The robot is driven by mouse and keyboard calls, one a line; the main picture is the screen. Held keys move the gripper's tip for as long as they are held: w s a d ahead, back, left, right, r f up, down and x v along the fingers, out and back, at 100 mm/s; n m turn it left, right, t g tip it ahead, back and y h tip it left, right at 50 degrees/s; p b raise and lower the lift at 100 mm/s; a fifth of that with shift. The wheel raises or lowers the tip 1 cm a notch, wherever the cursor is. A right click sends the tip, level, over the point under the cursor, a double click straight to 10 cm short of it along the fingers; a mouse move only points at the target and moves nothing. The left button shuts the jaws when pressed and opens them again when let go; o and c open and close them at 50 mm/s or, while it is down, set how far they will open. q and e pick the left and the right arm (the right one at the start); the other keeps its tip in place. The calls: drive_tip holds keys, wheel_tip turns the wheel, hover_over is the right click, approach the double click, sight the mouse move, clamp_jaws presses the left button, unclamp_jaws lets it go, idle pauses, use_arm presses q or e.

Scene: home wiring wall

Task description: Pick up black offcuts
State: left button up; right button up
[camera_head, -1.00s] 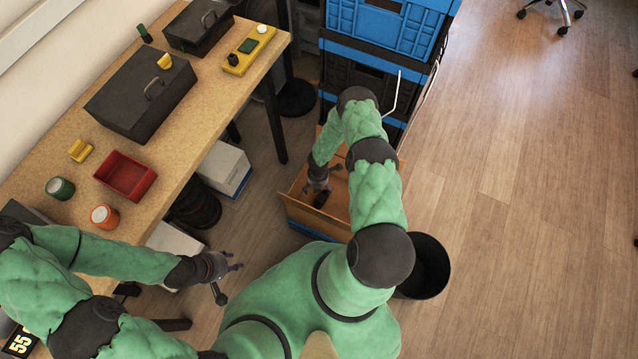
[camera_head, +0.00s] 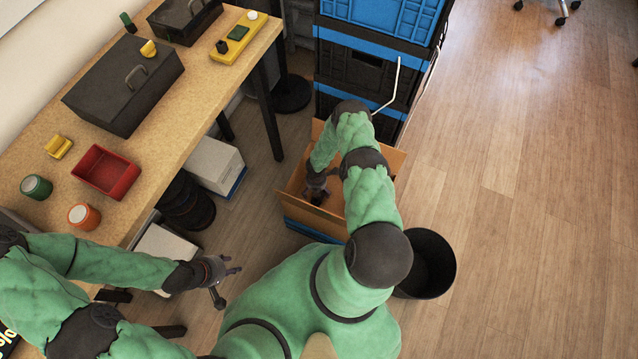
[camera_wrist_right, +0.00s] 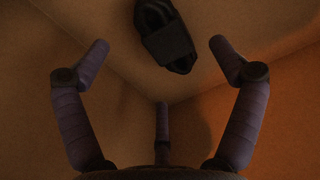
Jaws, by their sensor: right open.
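A dark bundle with a wide black band (camera_wrist_right: 166,38), which looks like the black offcuts, lies inside a cardboard box (camera_head: 396,163). In the right wrist view it sits at the top, beyond my fingertips and not touching them. My right gripper (camera_wrist_right: 152,55) is open and empty, its fingers spread wide. In the head view my right gripper (camera_head: 319,187) is down inside the box, and my arm hides part of the box. My left gripper (camera_head: 226,284) is open and empty, beside the workbench and left of the box.
A workbench (camera_head: 150,165) on the left carries a red tray (camera_head: 106,172), dark toolboxes and tape rolls. Stacked blue and black crates (camera_head: 375,60) stand behind the box. A black bin (camera_head: 430,265) is to its right.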

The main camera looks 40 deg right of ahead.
wheel_tip(320, 180, down, 4)
drive_tip(key=shift+d+r+b, duration=0.1)
drive_tip(key=shift+r+b, duration=0.15)
drive_tip(key=shift+b, duration=0.6)
drive_tip(key=shift+c, duration=0.2)
drive_tip(key=c, duration=1.2)
drive_tip(key=shift+r, duration=0.15)
